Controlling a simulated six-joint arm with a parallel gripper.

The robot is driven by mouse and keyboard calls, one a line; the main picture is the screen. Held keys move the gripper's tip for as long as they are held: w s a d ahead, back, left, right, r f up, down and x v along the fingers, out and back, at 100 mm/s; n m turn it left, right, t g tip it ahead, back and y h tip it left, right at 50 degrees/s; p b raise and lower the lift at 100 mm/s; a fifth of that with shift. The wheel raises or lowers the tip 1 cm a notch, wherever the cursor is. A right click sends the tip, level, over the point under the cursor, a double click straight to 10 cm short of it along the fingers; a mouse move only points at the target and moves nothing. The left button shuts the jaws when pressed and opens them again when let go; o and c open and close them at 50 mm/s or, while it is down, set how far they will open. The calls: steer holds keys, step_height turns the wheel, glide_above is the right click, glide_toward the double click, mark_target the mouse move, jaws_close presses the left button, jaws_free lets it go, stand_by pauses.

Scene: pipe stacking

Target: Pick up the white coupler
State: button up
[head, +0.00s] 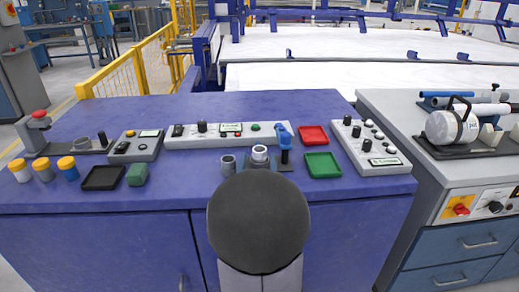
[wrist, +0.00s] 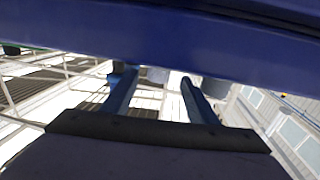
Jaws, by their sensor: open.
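The white coupler (head: 260,153) stands upright near the front of the blue bench in the head view, just beyond my arm's round dark joint. A grey coupler (head: 228,162) stands to its left and a blue pipe piece (head: 284,141) to its right. In the wrist view, which looks upside down, my gripper (wrist: 158,79) is open, with two blue fingers spread apart. A pale piece (wrist: 157,74), likely the white coupler, shows between the fingertips, and I cannot tell how far beyond them it is. In the head view my arm hides the gripper.
A long control panel (head: 215,137) stands behind the couplers. A red tray (head: 313,135) and a green tray (head: 323,165) lie to the right, beside another panel (head: 369,148). A black tray (head: 103,178) and several yellow-capped jars (head: 43,169) are at the left.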

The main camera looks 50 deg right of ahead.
mark_target(259, 154)
steer(key=shift+x, duration=2.6)
steer(key=shift+r, duration=0.15)
steer(key=shift+c, duration=0.4)
steer(key=c, duration=1.1)
steer(key=shift+r, duration=0.1)
steer(key=shift+c, duration=0.2)
step_height(259, 154, up, 10)
steer(key=shift+s+f+p, duration=0.1)
steer(key=shift+p, duration=1.05)
